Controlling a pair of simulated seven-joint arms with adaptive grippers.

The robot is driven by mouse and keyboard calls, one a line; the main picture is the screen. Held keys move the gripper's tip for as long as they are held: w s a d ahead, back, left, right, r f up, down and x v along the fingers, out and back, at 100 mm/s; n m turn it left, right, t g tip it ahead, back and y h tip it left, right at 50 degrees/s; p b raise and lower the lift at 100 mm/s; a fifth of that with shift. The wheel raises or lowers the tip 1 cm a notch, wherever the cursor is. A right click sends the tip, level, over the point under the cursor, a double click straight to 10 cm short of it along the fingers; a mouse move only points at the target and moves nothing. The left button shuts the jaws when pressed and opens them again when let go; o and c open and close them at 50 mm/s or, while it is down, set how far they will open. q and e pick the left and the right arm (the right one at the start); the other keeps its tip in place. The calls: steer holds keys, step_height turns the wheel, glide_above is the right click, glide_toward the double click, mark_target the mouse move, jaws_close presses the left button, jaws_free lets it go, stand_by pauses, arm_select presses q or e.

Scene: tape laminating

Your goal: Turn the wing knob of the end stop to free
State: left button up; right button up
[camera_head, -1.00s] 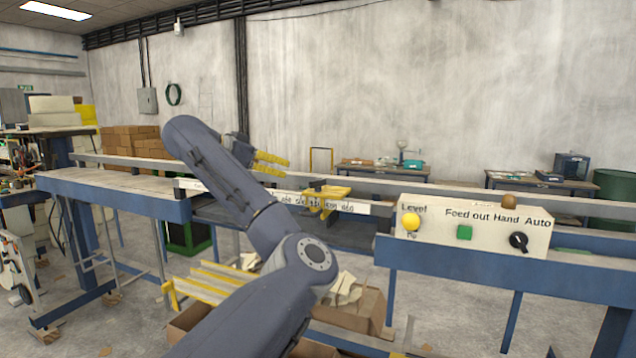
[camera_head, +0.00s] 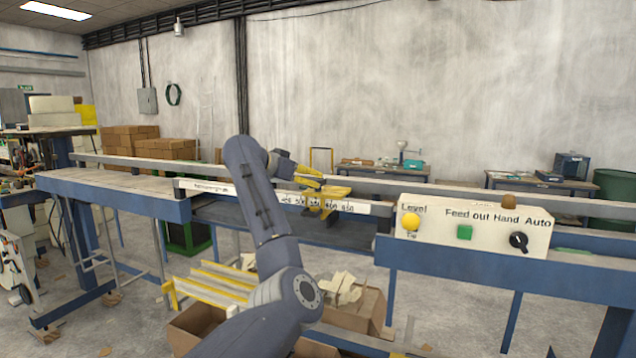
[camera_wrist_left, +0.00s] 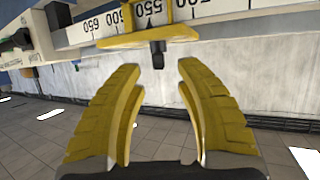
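The yellow end stop (camera_head: 325,199) sits on the white ruler rail (camera_head: 353,206) in the head view. In the left wrist view the end stop (camera_wrist_left: 150,40) hangs across the scale near the 550 mark, its pointer on the rail. Its small dark wing knob (camera_wrist_left: 157,54) sticks out from its edge. My left gripper (camera_wrist_left: 157,92) is open, with yellow fingers on both sides of the view and nothing between them. The knob lies just beyond the fingertips, roughly centred between them. In the head view the left gripper (camera_head: 312,185) is close beside the end stop. My right gripper is not in view.
A control panel (camera_head: 475,229) with a yellow button, a green button and a black switch stands right of the ruler. Open cardboard boxes (camera_head: 340,318) and a yellow-edged stack (camera_head: 215,285) are below the rail. Blue beams (camera_head: 480,262) run along the front.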

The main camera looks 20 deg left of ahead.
mark_target(318, 181)
arm_select(q)
steer(key=shift+x, duration=2.15)
jaws_close()
